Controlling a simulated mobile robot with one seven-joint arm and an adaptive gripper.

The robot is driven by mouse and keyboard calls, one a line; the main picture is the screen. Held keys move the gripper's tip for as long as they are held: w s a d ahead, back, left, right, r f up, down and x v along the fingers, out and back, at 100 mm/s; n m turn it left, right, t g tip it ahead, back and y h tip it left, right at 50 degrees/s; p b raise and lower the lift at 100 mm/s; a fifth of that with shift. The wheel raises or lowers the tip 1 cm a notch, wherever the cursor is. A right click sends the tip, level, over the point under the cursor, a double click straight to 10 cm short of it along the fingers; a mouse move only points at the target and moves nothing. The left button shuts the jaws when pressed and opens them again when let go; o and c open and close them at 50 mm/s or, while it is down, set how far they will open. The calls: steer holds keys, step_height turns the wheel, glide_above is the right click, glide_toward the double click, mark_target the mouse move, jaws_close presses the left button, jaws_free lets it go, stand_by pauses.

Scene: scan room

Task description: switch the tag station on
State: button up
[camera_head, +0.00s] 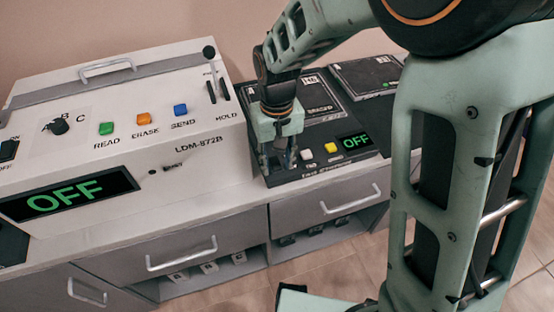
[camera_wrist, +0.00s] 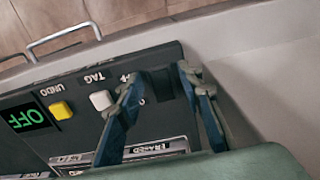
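The tag station (camera_head: 322,167) is a dark panel on the white counter; its display (camera_head: 355,142) reads OFF in green. It also shows upside down in the wrist view (camera_wrist: 75,80), with its OFF display (camera_wrist: 27,117), yellow UNDO button (camera_wrist: 61,110) and white TAG button (camera_wrist: 102,100). A dark switch (camera_wrist: 163,84) sits near the panel's end, beside a partly hidden label. My gripper (camera_head: 278,163) is over the station's left end in the head view. In the wrist view my gripper (camera_wrist: 160,78) is open and empty, its fingers apart on either side of the switch; contact cannot be told.
The large white LDM-872B machine (camera_head: 190,160) stands left of the station, its display (camera_head: 66,194) reading OFF. A dark panel (camera_head: 365,75) lies behind to the right. Drawers with handles (camera_head: 350,200) are below the counter.

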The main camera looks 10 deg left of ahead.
jaws_close()
steer(key=shift+r, duration=0.15)
steer(key=g+p, duration=0.1)
steer(key=p, duration=0.2)
steer(key=shift+w+a+r+h, duration=0.15)
steer(key=shift+w+r+h, duration=0.05)
steer(key=shift+h, duration=0.2)
steer(key=g+p, duration=0.1)
steer(key=p, duration=0.2)
steer(key=shift+w+a+g+h, duration=0.15)
steer(key=shift+w+g+h, duration=0.1)
steer(key=shift+g+h, duration=0.15)
steer(key=shift+w+f+g+h+p, duration=0.15)
steer(key=shift+g+h+p, duration=0.25)
steer(key=shift+p, duration=0.5)
steer(key=shift+o, duration=0.7)
jaws_free()
